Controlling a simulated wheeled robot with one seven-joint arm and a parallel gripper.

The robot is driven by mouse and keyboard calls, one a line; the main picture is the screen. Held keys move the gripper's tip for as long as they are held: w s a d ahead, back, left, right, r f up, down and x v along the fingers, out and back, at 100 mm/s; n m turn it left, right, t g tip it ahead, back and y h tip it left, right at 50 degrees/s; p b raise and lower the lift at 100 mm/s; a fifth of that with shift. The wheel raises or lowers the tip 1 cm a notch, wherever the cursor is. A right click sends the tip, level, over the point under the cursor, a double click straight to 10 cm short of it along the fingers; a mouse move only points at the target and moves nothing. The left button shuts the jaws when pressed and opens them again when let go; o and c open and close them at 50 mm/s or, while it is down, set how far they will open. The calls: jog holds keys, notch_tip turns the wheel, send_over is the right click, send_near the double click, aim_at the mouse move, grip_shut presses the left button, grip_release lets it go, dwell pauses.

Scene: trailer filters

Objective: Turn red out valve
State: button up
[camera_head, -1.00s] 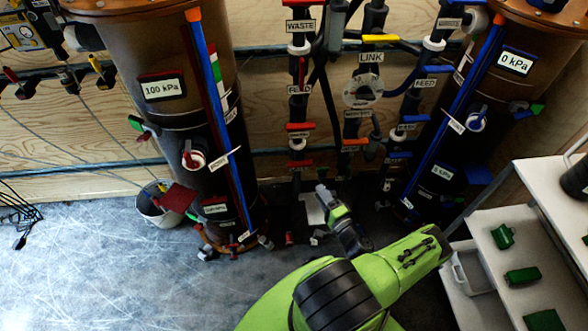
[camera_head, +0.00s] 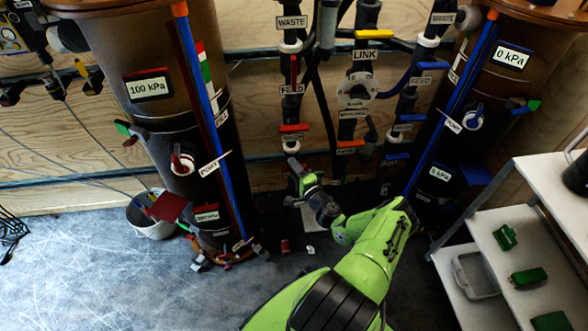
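Red-handled valves sit on the pipe left of centre. A bright red handle (camera_head: 294,128) lies crosswise below the FEED label. Another red handle (camera_head: 294,72) stands upright just above that label. The small labels are too blurred to read, so I cannot tell which is the out valve. My gripper (camera_head: 294,166) is at the end of my green arm, close below the crosswise red handle. The lower part of that pipe is partly hidden behind it. I cannot see contact with any handle, and the finger opening is too small to judge.
The left brown filter column (camera_head: 165,110) reads 100 kPa; the right column (camera_head: 484,70) reads 0 kPa. An orange handle (camera_head: 350,144) is right of my gripper. A white shelf (camera_head: 497,225) holding green parts stands at right. Floor at left is mostly clear.

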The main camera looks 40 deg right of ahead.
grip_shut()
jog(key=shift+n+p, duration=0.4)
jog(key=shift+p, duration=0.1)
jog(key=shift+r+n+g+p, duration=0.2)
jog(key=shift+n+g+p, duration=0.4)
jog(key=shift+n+p, duration=0.4)
jog(key=n+g+p, duration=0.1)
jog(key=n+p, duration=0.1)
jog(key=p, duration=0.1)
jog(key=shift+n+p, duration=0.3)
jog(key=shift+n, duration=0.1)
jog(key=n+g+h+p, duration=0.1)
jog(key=n+p, duration=0.1)
jog(key=n+g+p, duration=0.1)
jog(key=n+p, duration=0.1)
jog(key=p, duration=0.1)
jog(key=shift+n+g+h, duration=0.3)
jog(key=shift+h, duration=0.1)
jog(key=n+h+p, duration=0.1)
jog(key=n+g+h+p, duration=0.1)
jog(key=n, duration=0.1)
jog(key=shift+f+g, duration=0.15)
jog(key=shift+g, duration=0.15)
